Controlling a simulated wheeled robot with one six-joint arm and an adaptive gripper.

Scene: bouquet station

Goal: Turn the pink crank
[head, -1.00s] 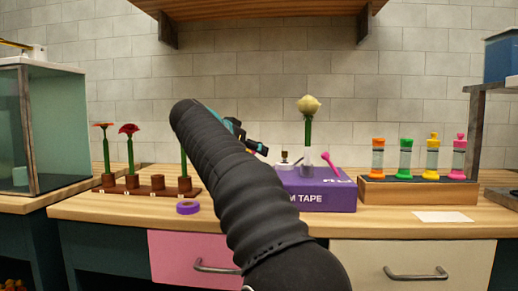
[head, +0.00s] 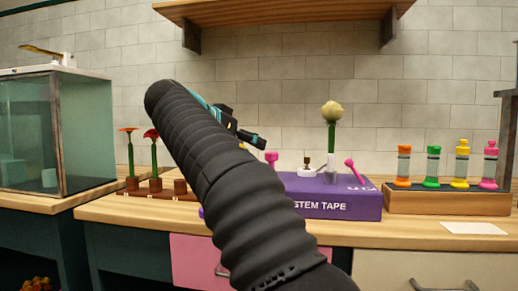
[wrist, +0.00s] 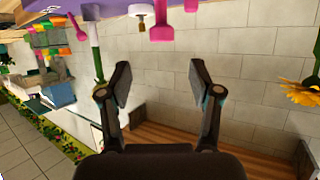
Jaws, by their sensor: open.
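A purple box (head: 330,206) marked "STEM TAPE" stands on the bench in the head view. Pink parts show on it: an upright knob (head: 271,158) at its left and a slanted lever (head: 350,168) at its right; I cannot tell which is the crank. In the wrist view, which looks upside down, pink parts (wrist: 161,28) hang at the top, beyond the fingertips. A white tube (head: 331,165) on the box holds a cream flower (head: 332,112). My gripper (head: 249,137) is open and empty (wrist: 158,82), above and left of the box, apart from the pink parts.
Several coloured bottles stand in a wooden tray (head: 440,204) at the right. Red flowers stand in a brown rack (head: 150,192) at the left, near a glass case (head: 60,130). A wooden shelf (head: 280,10) hangs above. My arm hides part of the bench.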

